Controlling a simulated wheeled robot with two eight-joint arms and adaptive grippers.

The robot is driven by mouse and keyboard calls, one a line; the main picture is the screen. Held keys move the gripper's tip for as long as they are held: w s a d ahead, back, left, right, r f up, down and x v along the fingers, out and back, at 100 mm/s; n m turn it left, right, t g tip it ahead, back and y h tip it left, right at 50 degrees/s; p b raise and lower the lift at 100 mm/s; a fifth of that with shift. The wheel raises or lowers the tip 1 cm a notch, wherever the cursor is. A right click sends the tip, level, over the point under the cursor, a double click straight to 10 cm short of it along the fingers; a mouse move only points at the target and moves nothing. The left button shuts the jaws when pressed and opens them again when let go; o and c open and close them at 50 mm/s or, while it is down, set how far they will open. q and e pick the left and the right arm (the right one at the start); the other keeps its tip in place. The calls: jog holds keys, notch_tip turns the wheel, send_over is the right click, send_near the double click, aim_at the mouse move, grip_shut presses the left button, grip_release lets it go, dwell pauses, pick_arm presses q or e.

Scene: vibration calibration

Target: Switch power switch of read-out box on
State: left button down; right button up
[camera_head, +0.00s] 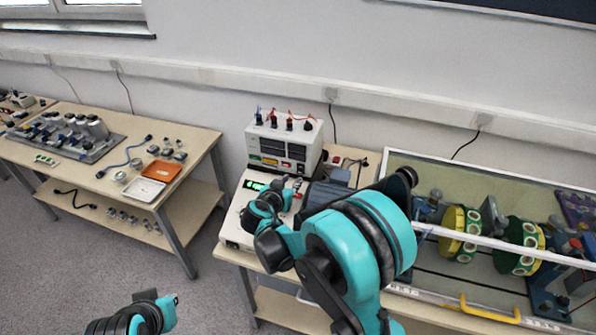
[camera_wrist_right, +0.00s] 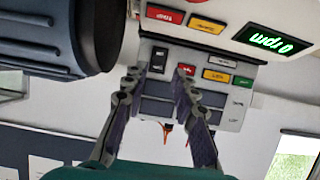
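The read-out box (camera_head: 284,143) is a white case with dark displays, coloured buttons and plugs on top. It stands at the back of the middle table. In the right wrist view it appears upside down, with its dark displays (camera_wrist_right: 168,108) and a black rocker switch (camera_wrist_right: 158,61) showing. I cannot tell which way the rocker is pressed. My right gripper (camera_wrist_right: 159,80) is open and empty, its fingers pointing at the box front on either side of the switch. In the head view my right arm partly hides the gripper. Only part of my left arm shows at the bottom.
A white control unit (camera_head: 235,232) with a lit green display (camera_wrist_right: 269,41) lies in front of the read-out box. A dark ribbed cylinder (camera_wrist_right: 42,35) is close beside my right gripper. A glass-covered rig (camera_head: 455,283) stands on the right; another table (camera_head: 205,140) is on the left.

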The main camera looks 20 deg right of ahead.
aim_at(300, 172)
jog(key=b+x, duration=0.1)
jog(key=x, duration=0.5)
jog(key=shift+d+f, duration=0.1)
jog(key=shift+w+d+b, duration=0.25)
jog(key=shift+w+b, duration=0.1)
jog(key=shift+w, duration=0.1)
jog(key=shift+f, duration=0.1)
